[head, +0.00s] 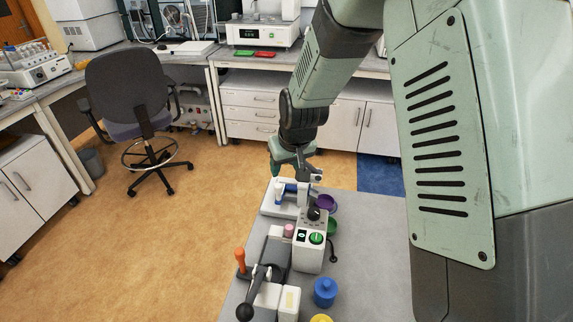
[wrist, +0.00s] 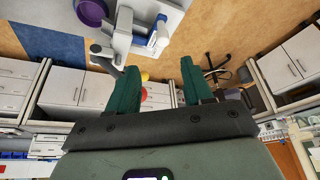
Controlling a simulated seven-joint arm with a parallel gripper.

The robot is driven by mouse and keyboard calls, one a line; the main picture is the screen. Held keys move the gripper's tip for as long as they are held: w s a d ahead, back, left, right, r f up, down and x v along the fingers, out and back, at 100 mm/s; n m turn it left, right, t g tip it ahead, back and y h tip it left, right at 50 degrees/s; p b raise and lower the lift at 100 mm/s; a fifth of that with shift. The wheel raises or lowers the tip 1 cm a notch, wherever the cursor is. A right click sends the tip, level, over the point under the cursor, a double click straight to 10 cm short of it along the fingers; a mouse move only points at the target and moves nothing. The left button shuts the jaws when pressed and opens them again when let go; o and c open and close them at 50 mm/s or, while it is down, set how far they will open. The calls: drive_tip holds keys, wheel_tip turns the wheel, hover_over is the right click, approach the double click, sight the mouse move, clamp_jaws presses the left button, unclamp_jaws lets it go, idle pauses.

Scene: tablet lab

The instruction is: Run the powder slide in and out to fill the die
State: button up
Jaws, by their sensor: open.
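My gripper (head: 283,163) hangs past the far end of the grey bench, above and behind the white-based device. In the wrist view its two green fingers (wrist: 152,75) are spread apart with nothing between them. The press-like unit at the bench's left front has an orange upright handle (head: 239,260) and a lever with a black ball knob (head: 244,312). A grey-white box with a green button (head: 316,238) stands behind it. I cannot tell for sure which part is the powder slide, and no die opening is visible.
A white-based device with a blue part (head: 286,190) stands at the far end; the blue part (wrist: 158,30) also shows in the wrist view. A purple bowl (head: 325,202), a green bowl (head: 332,226) and a blue jar (head: 325,292) stand along the right. Bare bench (head: 360,270) lies farther right.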

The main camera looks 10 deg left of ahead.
sight(278, 185)
drive_tip(key=w+a+m+g+h, duration=0.2)
drive_tip(key=w+a+m+g, duration=0.15)
drive_tip(key=m, duration=0.95)
drive_tip(key=shift+m, duration=0.3)
drive_tip(key=f, duration=1)
drive_tip(key=shift+w+d+f, duration=0.15)
drive_tip(key=shift+w+f, duration=0.05)
clamp_jaws()
